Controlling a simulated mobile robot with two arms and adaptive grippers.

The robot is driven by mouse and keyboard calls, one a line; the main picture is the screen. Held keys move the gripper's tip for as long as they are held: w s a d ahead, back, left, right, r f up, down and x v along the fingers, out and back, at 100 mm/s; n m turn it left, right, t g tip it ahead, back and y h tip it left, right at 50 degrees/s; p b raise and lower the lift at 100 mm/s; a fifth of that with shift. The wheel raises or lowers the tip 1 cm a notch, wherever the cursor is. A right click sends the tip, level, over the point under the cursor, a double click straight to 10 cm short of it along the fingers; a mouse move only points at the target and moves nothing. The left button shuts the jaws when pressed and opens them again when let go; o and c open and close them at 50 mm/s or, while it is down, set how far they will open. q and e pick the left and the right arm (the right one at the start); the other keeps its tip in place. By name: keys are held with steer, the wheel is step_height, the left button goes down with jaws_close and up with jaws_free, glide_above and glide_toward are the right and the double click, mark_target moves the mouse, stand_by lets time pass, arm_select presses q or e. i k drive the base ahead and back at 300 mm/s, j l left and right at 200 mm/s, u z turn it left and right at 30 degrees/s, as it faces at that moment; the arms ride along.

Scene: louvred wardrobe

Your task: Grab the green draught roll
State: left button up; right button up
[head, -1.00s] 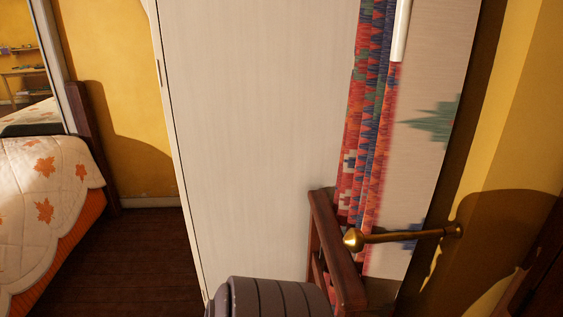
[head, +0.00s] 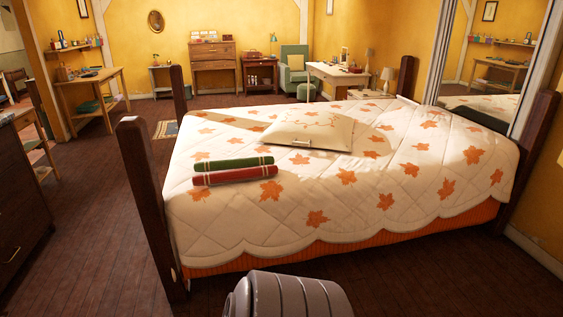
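The green draught roll (head: 232,163) lies on the bed's quilt near its left end. It is a long dark green cylinder with pale bands near its left end. A red roll (head: 234,176) of like shape lies right in front of it, along its near side. Neither of my grippers is in the head view. Only a grey rounded part of my own body shows at the bottom centre.
The bed (head: 290,217) has a leaf-patterned quilt and dark wooden posts (head: 150,205) at its corners. A cushion (head: 305,129) lies behind the rolls. Wooden floor (head: 95,235) is clear left of the bed. A dark cabinet (head: 22,195) stands at the left edge.

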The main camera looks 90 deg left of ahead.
mark_target(225, 164)
steer(key=u, duration=3.1)
steer(key=i+j+z, duration=0.1)
steer(key=z, duration=0.7)
steer(key=i+j+z, duration=0.1)
steer(key=j+z, duration=0.4)
steer(key=j, duration=0.3)
steer(key=j+z, duration=0.5)
steer(key=j, duration=0.3)
